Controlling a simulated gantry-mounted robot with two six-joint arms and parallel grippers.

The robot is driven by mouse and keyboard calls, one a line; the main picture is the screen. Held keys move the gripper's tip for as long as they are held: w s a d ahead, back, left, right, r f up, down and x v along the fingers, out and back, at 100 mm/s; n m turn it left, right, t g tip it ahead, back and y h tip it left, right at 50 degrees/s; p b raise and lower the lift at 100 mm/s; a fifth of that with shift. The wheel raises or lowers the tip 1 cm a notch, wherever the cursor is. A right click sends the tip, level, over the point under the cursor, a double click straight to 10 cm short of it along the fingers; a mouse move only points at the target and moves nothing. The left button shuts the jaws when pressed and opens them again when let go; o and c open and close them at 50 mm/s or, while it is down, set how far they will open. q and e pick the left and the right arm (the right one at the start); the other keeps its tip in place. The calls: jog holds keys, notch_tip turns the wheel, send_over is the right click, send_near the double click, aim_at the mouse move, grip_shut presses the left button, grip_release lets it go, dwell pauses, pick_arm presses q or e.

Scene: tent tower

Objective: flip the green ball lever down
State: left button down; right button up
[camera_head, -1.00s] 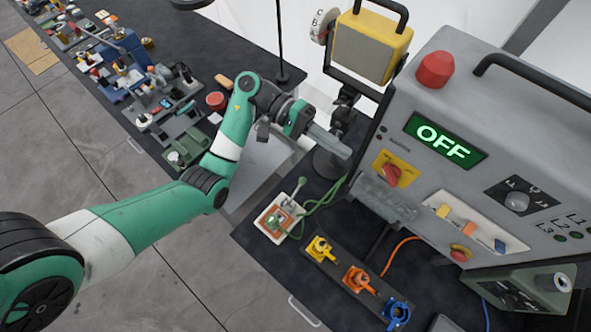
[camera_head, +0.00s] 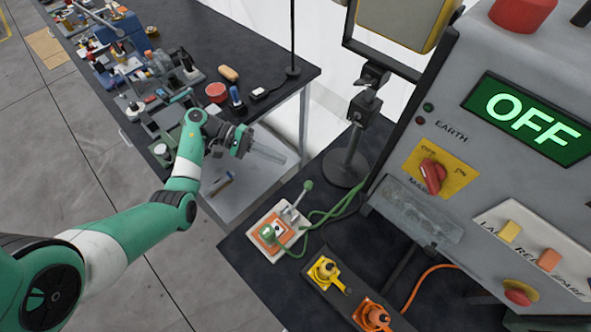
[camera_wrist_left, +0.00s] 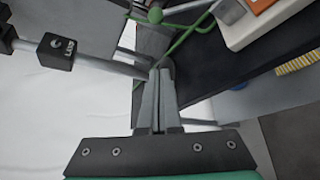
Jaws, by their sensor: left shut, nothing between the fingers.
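The lever with a green ball (camera_head: 308,185) on its tip stands raised and tilted on a white base plate with an orange part (camera_head: 268,235), on the dark bench. My left gripper (camera_head: 284,158) is shut and empty. In the head view its fingertips show above and left of the ball, apart from it. In the left wrist view the shut fingers (camera_wrist_left: 161,72) point towards the green ball (camera_wrist_left: 155,15), with a gap between. The lever base (camera_wrist_left: 240,28) is partly cut off at the top right there. My right gripper is in neither view.
A grey control panel (camera_head: 400,205) with a lit OFF display (camera_head: 530,118) stands to the right. A lamp stand (camera_head: 346,165) rises behind the lever. Yellow (camera_head: 325,272) and orange (camera_head: 372,315) connectors sit in front. Green cable (camera_head: 335,212) runs beside the lever.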

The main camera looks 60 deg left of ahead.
aim_at(297, 201)
pick_arm(q)
jog(key=x, duration=1)
jog(key=shift+r, duration=0.15)
jog(key=s+r+p, duration=0.1)
jog(key=s+d+r+p, duration=0.1)
jog(key=s, duration=0.1)
jog(key=shift+d+r+p, duration=0.15)
jog(key=shift+d+p, duration=0.05)
jog(key=shift+p, duration=0.1)
